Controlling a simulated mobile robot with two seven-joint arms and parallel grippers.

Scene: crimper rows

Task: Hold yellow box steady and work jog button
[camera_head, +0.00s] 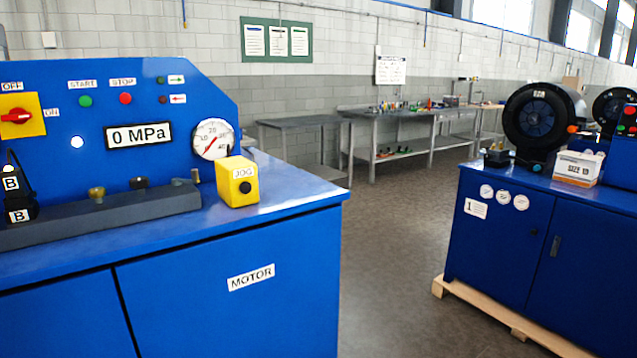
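The yellow box (236,185) stands upright near the right front edge of a blue cabinet top. It bears a "JOG" label, and the black jog button (245,187) is on its front face. A pressure gauge (213,139) is just behind the box. Neither of my grippers shows in the head view, and nothing of mine touches the box.
The blue cabinet (190,290) has a control panel with a "0 MPa" display (138,135) and a dark grey block (100,215) left of the box. Open floor (390,240) separates it from another blue cabinet (545,235) with a black round machine (540,118). Workbenches (400,112) line the back wall.

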